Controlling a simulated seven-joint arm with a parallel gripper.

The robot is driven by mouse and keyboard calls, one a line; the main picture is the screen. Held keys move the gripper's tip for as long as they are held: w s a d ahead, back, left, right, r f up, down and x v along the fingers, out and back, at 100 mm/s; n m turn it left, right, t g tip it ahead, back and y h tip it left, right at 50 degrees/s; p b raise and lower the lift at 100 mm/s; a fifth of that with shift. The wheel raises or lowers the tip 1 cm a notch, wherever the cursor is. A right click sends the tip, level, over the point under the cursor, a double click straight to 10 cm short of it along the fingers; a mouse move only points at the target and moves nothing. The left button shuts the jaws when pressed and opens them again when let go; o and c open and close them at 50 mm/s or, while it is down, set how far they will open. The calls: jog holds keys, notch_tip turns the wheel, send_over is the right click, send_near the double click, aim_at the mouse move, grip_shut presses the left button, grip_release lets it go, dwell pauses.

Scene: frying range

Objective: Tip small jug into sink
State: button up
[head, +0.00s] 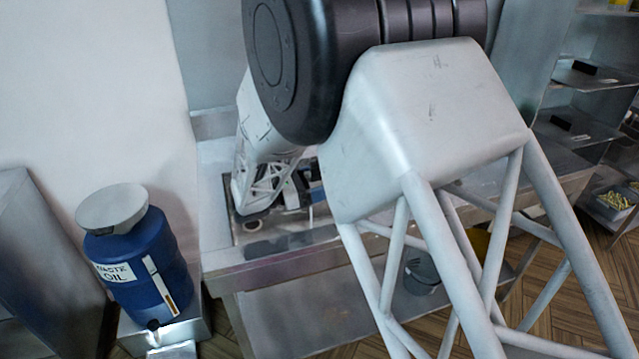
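The sink (285,242) is a dark recess in the metal counter at the centre left of the head view. My gripper (288,197) is small in the picture, at or over the sink area, under my white latticed forearm. Its fingers are too small and too covered to tell open from shut. I cannot make out the small jug; my arm hides much of the area. A small round brownish spot (255,225) shows in the sink, and I cannot tell what it is.
A blue waste oil drum (145,262) with a grey bowl-like top (112,208) stands left of the metal counter (225,268). A grey bucket (421,272) sits beneath the counter. Shelves (590,78) stand at the right. My large arm links block the middle.

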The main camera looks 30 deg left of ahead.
aim_at(308, 167)
jog(key=shift+s+a+r+t+h, duration=0.1)
jog(key=shift+s+a+t+h, duration=0.55)
jog(key=shift+t+h, duration=0.45)
jog(key=shift+r, duration=0.1)
dwell(1.3)
jog(key=shift+r, duration=2.4)
